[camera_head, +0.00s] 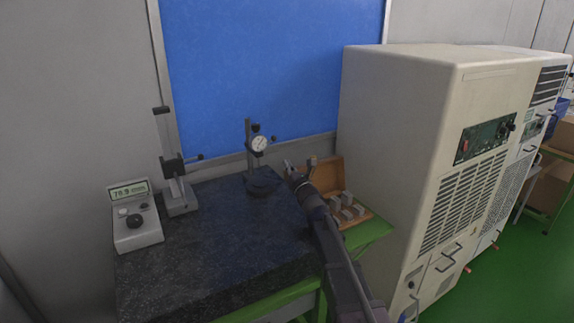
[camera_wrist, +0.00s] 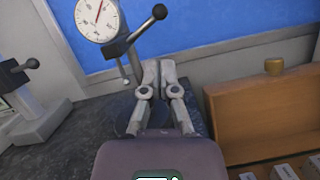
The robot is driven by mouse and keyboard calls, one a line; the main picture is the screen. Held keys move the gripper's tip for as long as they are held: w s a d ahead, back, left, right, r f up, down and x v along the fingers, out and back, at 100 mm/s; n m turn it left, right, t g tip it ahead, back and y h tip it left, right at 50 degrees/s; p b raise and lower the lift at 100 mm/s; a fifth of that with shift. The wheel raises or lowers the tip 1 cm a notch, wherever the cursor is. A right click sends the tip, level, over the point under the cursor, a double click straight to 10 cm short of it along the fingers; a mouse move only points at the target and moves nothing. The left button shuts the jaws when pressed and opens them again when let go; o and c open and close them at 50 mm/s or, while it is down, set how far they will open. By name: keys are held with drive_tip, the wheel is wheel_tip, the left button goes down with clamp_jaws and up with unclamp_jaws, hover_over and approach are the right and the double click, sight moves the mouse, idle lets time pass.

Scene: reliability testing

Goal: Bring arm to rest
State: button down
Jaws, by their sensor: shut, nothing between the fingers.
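My gripper (camera_head: 289,167) is at the end of my dark arm, which reaches up from the lower right over the right part of the dark stone table (camera_head: 215,235). In the wrist view my gripper (camera_wrist: 152,72) shows its two grey fingers together, with nothing between them. Its tips point toward the blue panel, close to the dial gauge stand (camera_head: 262,180) and left of the open wooden box (camera_head: 327,174). I cannot tell whether the fingers touch the stand. The arm hides part of the table edge and the box.
A digital readout box (camera_head: 138,228) and a height stand (camera_head: 175,172) are on the table's left. The wooden box holds several grey blocks. A large beige cabinet (camera_head: 400,130) stands close on the right. The blue panel (camera_head: 270,70) is behind. The table's front middle is clear.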

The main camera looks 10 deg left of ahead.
idle(0.3)
drive_tip(key=s+d+f+m+h+p, duration=0.1)
drive_tip(key=d+f+m+h+p, duration=0.2)
drive_tip(key=d+m+h, duration=0.75)
drive_tip(key=s+d+f+m+g+h+p, duration=0.15)
drive_tip(key=s+d+f+m+g, duration=0.25)
drive_tip(key=s+d+m, duration=0.4)
drive_tip(key=s+d+f+m+g+h+p, duration=0.15)
drive_tip(key=s+d+f+m+g, duration=0.3)
drive_tip(key=m, duration=0.55)
drive_tip(key=s+d+f+m+g+y+p, duration=0.1)
drive_tip(key=s+m+g, duration=0.4)
drive_tip(key=s, duration=0.5)
drive_tip(key=s+d+f+m+g+y+p, duration=0.1)
drive_tip(key=s+m+g, duration=0.3)
drive_tip(key=s, duration=0.6)
drive_tip(key=shift+s+d+f+m+g+p, duration=0.4)
drive_tip(key=shift+d+m+p, duration=0.2)
drive_tip(key=shift+m+p, duration=0.5)
